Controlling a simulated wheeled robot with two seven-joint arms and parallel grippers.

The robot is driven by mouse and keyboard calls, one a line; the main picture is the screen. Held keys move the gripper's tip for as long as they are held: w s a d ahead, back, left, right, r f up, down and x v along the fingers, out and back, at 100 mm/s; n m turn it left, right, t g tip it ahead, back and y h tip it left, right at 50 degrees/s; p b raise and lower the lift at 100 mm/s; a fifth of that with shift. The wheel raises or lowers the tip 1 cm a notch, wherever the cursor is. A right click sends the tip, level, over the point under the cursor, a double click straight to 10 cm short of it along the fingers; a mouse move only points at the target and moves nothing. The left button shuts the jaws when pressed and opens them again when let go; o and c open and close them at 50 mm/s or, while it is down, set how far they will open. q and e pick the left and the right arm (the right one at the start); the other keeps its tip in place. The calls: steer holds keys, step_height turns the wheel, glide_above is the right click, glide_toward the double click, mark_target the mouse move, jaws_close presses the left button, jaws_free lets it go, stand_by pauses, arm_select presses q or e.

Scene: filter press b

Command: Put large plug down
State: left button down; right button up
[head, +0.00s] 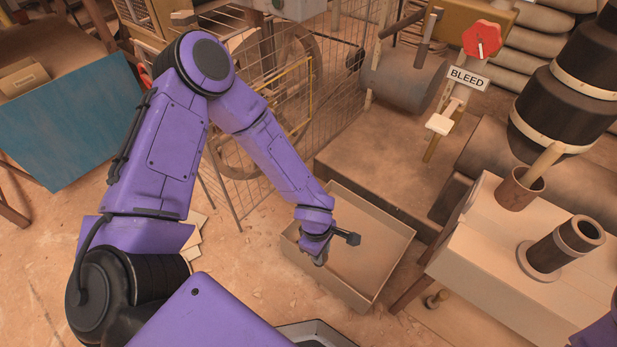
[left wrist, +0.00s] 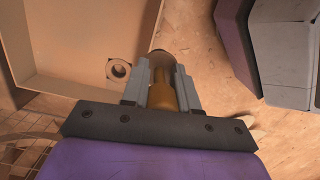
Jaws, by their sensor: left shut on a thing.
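My left gripper (head: 321,258) hangs at the left side of a shallow beige tray (head: 385,273) on the floor. In the left wrist view, its two grey fingers (left wrist: 162,88) are shut on a brass-coloured plug (left wrist: 163,97), whose rounded far end looks darker. The plug lies in line with the fingers, close to the tray wall (left wrist: 150,22) in that view. I cannot tell whether it touches the tray. In the head view the plug is mostly hidden by the gripper. My right gripper is out of view.
A pale bench (head: 500,262) with pipe stubs (head: 566,245) stands at the right. A wire guard (head: 335,90) stands behind, near a BLEED sign (head: 468,78) and red handle (head: 481,39). Bare floor is left of the tray.

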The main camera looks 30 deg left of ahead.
arm_select(q)
steer(key=shift+s+d+f+n, duration=0.1)
steer(key=shift+s+f+n, duration=0.2)
steer(key=shift+f, duration=0.25)
steer(key=shift+s+f+n, duration=0.2)
steer(key=shift+s+f, duration=0.15)
steer(key=shift+f, duration=0.2)
steer(key=w+a+f+b, duration=0.2)
steer(key=w+a+f, duration=0.1)
steer(key=f, duration=0.1)
steer(key=w+a+f+b, duration=0.3)
steer(key=f, duration=0.1)
steer(key=w+a+f+b, duration=0.2)
steer(key=w+a+f, duration=0.1)
steer(key=f, duration=0.1)
steer(key=shift+w+a+f, duration=0.35)
steer(key=shift+a+f, duration=0.05)
steer(key=shift+f+b, duration=0.15)
steer(key=shift+b, duration=0.15)
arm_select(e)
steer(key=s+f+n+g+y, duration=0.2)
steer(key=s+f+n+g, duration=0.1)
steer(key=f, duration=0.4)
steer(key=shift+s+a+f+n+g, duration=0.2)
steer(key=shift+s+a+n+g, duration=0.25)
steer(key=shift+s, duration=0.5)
